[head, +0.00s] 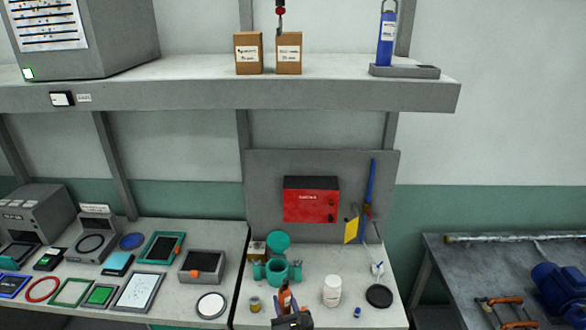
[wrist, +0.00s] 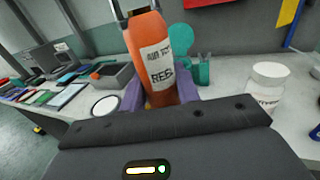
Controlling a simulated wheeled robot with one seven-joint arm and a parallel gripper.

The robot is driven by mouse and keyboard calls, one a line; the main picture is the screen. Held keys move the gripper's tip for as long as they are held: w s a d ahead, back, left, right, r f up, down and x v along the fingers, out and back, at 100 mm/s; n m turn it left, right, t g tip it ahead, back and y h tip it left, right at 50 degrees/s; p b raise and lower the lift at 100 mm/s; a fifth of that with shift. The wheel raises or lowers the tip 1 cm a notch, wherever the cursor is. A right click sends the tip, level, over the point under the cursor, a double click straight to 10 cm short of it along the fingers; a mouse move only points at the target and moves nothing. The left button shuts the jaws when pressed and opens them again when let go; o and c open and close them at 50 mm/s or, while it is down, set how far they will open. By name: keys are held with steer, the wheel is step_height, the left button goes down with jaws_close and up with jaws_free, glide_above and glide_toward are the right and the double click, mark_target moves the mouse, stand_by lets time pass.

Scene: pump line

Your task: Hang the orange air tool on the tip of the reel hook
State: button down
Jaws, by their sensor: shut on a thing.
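The orange air tool (wrist: 150,58) stands nearly upright in the wrist view, with a white label and a metal loop at its top, cut off by the frame. My gripper (wrist: 162,92) is shut on it, with purple fingers on either side. In the head view the air tool (head: 285,299) and my gripper (head: 289,314) are low, at the bench's front edge. The reel hook (head: 280,27) hangs below a red piece at the top of the head view, in front of the shelf boxes. It is well above the tool, with nothing visible on it.
A shelf (head: 200,94) spans above the bench, with two cardboard boxes (head: 249,54) and a blue bottle (head: 386,38) on it. A teal pump body (head: 277,271), a white jar (head: 332,291) and a black disc (head: 379,296) stand on the bench. A red box (head: 311,203) is on the back panel.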

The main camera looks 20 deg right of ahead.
steer(key=shift+d+r, duration=0.1)
steer(key=shift+d, duration=0.1)
steer(key=shift+r, duration=0.1)
steer(key=w+a+r+m+g+h+p, duration=0.1)
steer(key=w+r+m+h+p, duration=0.2)
steer(key=r, duration=0.8)
steer(key=w+a+r+m+g+h, duration=0.15)
steer(key=r+h, duration=0.35)
steer(key=r, duration=0.6)
steer(key=w+a+r+m+g+h+p, duration=0.15)
steer(key=r+m+h, duration=0.25)
steer(key=r, duration=0.7)
steer(key=s+r+p, duration=0.1)
steer(key=s+r, duration=0.2)
steer(key=r, duration=0.7)
steer(key=s+d+r+p, duration=0.1)
steer(key=s+r, duration=0.3)
steer(key=r, duration=0.6)
steer(key=s+r+p, duration=0.1)
steer(key=s+r, duration=0.2)
steer(key=r, duration=0.7)
steer(key=shift+s+d+r+g, duration=0.3)
steer(key=shift+s+d+r, duration=0.05)
steer(key=shift+r, duration=0.05)
steer(key=shift+w+d, duration=0.1)
steer(key=shift+w, duration=0.05)
